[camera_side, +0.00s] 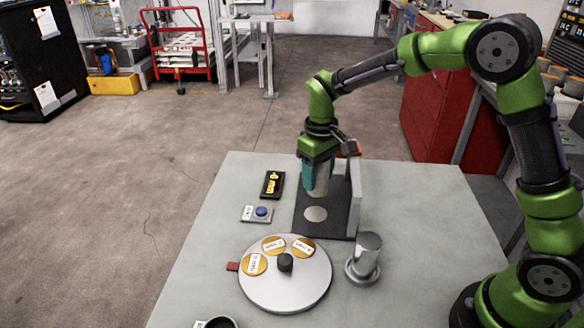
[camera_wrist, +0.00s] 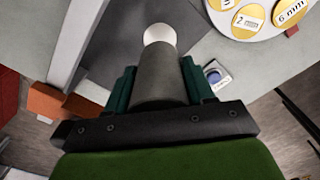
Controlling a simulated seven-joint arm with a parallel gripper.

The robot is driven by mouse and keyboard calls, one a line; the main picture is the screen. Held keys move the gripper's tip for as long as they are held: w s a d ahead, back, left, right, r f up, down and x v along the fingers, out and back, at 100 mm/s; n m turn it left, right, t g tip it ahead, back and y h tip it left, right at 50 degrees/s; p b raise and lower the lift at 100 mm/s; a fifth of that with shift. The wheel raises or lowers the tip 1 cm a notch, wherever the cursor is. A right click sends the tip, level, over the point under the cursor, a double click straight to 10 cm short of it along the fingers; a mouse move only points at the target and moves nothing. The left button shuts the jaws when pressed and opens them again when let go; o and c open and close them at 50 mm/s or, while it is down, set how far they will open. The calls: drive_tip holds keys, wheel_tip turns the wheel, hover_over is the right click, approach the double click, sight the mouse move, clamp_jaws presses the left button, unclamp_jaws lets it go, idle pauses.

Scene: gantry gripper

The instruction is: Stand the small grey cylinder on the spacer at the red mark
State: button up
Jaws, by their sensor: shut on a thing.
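My gripper (camera_side: 316,184) is shut on the small grey cylinder (camera_side: 322,186), above the dark base plate at the back of the table. In the wrist view the cylinder (camera_wrist: 158,78) sits between the teal fingers; its far end points at a pale disc on the plate. Whether it touches the plate is unclear. The round turntable (camera_side: 290,298) carries gold labelled spacers. The red mark (camera_side: 232,267) is at the turntable's left edge, beside one gold spacer (camera_side: 254,264). That spacer bears no cylinder.
An upright plate (camera_side: 354,200) stands close right of my gripper. A shiny metal cylinder (camera_side: 367,253) on a round foot stands right of the turntable. A blue button (camera_side: 262,211) and a black box (camera_side: 272,185) lie left of the base plate. The table's right side is clear.

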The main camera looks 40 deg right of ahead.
drive_tip(key=s+d+r+m, duration=0.1)
drive_tip(key=s+d+r, duration=0.75)
drive_tip(key=d, duration=0.35)
wheel_tip(320, 180, up, 5)
drive_tip(key=w, duration=0.1)
drive_tip(key=shift+n, duration=0.5)
drive_tip(key=w+a, duration=0.2)
drive_tip(key=a, duration=0.2)
drive_tip(key=w+a, duration=0.3)
drive_tip(key=a, duration=0.1)
drive_tip(key=w+a, duration=0.2)
drive_tip(key=a, duration=0.2)
drive_tip(key=shift+w+a+f, duration=0.1)
drive_tip(key=shift+w+a, duration=0.05)
drive_tip(key=shift+w, duration=0.2)
wheel_tip(320, 180, down, 10)
drive_tip(key=shift+s+r, duration=0.1)
drive_tip(key=shift+f, duration=0.45)
drive_tip(key=shift+f, duration=0.1)
wheel_tip(320, 180, down, 9)
drive_tip(key=shift+f, duration=0.2)
drive_tip(key=shift+f, duration=0.1)
